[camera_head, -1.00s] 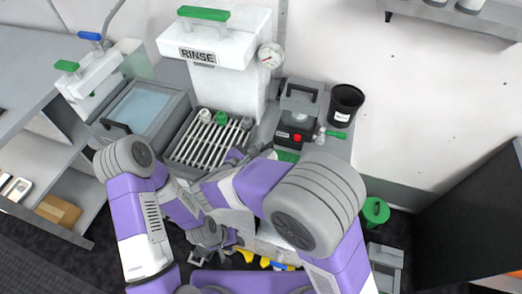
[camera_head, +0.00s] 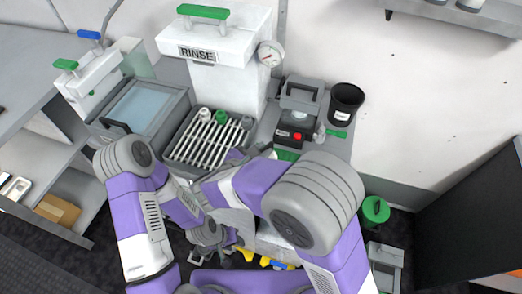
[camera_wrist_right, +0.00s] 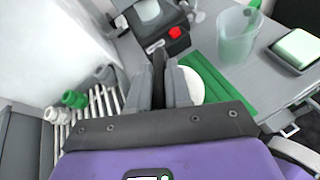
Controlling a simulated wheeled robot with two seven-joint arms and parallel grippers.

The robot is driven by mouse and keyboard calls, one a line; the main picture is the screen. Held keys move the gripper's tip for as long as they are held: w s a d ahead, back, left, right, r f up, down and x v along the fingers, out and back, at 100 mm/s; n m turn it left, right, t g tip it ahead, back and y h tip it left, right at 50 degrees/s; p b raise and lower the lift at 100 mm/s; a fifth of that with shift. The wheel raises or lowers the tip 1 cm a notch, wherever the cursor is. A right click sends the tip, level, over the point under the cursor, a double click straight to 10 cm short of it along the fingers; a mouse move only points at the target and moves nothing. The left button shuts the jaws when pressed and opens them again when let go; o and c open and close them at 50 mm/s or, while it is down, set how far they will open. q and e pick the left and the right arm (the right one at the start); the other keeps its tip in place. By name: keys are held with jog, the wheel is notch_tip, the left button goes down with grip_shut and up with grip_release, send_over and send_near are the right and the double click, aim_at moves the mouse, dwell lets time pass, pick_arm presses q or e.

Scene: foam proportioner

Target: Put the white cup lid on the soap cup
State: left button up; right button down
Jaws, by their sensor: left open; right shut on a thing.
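The white cup lid (camera_wrist_right: 194,86) shows as a pale round edge behind the right finger of my right gripper (camera_wrist_right: 163,82) in the right wrist view. The gripper is shut on it, and the fingers hide much of it. A translucent cup (camera_wrist_right: 237,36), which looks like the soap cup, stands upright and open-topped farther off to the right, apart from the gripper. It shows small in the head view (camera_head: 320,132). In the head view my right gripper (camera_head: 238,155) is partly covered by its own arm. My left gripper (camera_head: 227,255) is low, open and apart from these things.
A green mat (camera_wrist_right: 228,93) lies just beyond the lid. A machine with a red button (camera_head: 297,136) and a black bin (camera_head: 346,103) stand behind. A slatted rack (camera_head: 183,143) is at left.

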jog(key=shift+f, duration=0.15)
jog(key=c, duration=1.3)
grip_release()
jog(key=shift+c, duration=0.2)
